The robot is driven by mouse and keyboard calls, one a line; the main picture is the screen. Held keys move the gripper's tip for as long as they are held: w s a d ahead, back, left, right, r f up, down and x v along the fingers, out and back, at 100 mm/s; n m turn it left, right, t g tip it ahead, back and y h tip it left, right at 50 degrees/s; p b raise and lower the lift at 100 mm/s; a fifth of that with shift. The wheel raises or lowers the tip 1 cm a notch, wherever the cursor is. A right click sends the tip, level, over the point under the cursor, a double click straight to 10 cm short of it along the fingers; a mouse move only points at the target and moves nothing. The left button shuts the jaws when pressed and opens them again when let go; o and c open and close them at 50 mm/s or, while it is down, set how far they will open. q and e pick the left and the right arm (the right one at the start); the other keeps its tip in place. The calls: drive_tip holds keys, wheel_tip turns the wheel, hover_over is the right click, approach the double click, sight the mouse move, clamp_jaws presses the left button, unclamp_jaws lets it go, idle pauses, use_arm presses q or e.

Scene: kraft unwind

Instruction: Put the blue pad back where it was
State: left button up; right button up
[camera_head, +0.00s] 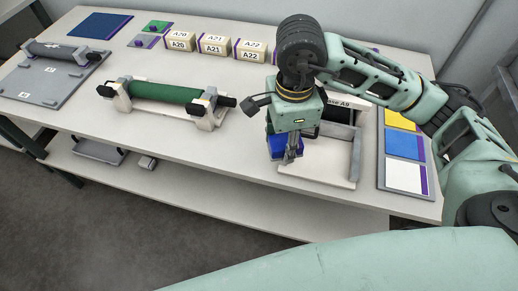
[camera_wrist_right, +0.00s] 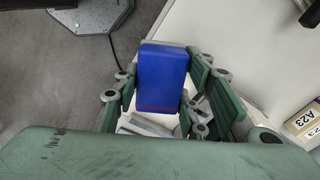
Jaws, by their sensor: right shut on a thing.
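My right gripper (camera_head: 292,153) is shut on a small blue pad (camera_head: 275,148), at the left side of a white open tray (camera_head: 320,182). In the right wrist view the blue pad (camera_wrist_right: 161,78) sits between the green fingers of the gripper (camera_wrist_right: 158,98). The gripper partly hides the pad in the head view, and I cannot tell how high it is above the table. A grey board (camera_head: 381,165) on the right carries a yellow, a blue (camera_head: 405,145) and a white square. My left gripper is not in view.
A green roller (camera_head: 165,92) on a white stand is left of the tray. A grey roller on a plate (camera_head: 45,85) is at the far left, near a dark blue mat (camera_head: 100,25). Labelled blocks (camera_head: 214,45) line the back. The table's front strip is clear.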

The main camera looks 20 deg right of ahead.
drive_tip(key=m, duration=0.1)
drive_tip(key=f+m, duration=0.1)
drive_tip(key=m, duration=0.1)
drive_tip(key=shift+w+a+f+b, duration=0.15)
drive_tip(key=shift+b, duration=0.2)
drive_tip(key=shift+f+m, duration=0.2)
drive_tip(key=shift+m, duration=0.7)
drive_tip(key=shift+w+f, duration=0.1)
drive_tip(key=shift+w, duration=0.15)
drive_tip(key=p, duration=0.2)
hover_over(256, 146)
wheel_tip(256, 146, down, 7)
drive_tip(key=shift+s+r, duration=0.1)
drive_tip(key=shift+r, duration=0.05)
drive_tip(key=shift+f+p, duration=0.8)
drive_tip(key=shift+f, duration=1.2)
drive_tip(key=shift+f, duration=0.1)
